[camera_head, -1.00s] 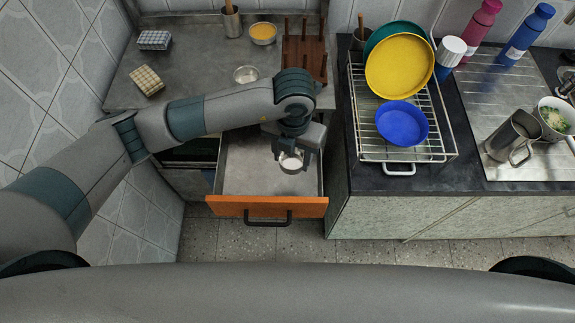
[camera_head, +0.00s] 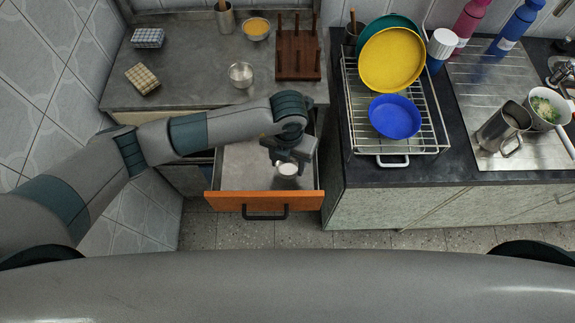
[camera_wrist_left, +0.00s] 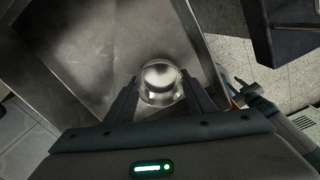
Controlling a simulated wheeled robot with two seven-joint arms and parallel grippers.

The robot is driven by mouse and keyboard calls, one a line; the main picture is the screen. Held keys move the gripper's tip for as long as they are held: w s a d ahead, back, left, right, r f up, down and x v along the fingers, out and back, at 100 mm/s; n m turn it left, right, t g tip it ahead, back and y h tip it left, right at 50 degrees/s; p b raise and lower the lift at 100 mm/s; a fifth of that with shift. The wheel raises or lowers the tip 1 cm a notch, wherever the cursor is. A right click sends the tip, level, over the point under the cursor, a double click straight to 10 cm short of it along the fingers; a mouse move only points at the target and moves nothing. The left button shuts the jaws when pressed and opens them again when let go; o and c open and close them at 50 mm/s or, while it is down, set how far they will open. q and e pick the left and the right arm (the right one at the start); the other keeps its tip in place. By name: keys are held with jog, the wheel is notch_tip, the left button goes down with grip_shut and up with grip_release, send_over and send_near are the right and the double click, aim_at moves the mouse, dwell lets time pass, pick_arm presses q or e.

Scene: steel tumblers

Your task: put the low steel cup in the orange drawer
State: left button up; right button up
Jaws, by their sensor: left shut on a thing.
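The low steel cup (camera_head: 287,170) is between the fingers of my left gripper (camera_head: 288,164), inside the open orange drawer (camera_head: 264,201). In the left wrist view the cup (camera_wrist_left: 160,84) shows as a round shiny rim with a finger on each side, and my left gripper (camera_wrist_left: 160,98) is shut on it. The drawer's bare steel floor (camera_wrist_left: 95,45) lies below and around it. I cannot tell whether the cup touches the floor. My right gripper is not in view.
Another steel bowl (camera_head: 241,75) stands on the steel counter behind, near a wooden peg rack (camera_head: 298,55) and a yellow-filled bowl (camera_head: 256,28). A dish rack (camera_head: 440,140) with plates stands on the dark counter at right. The drawer's left part is clear.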

aim_at(288, 169)
pick_arm(q)
jog(key=shift+f+p, duration=0.5)
jog(key=shift+f, duration=1.45)
jog(key=shift+f, duration=0.2)
jog(key=o, duration=1)
jog(key=shift+r, duration=0.1)
jog(key=shift+r, duration=0.1)
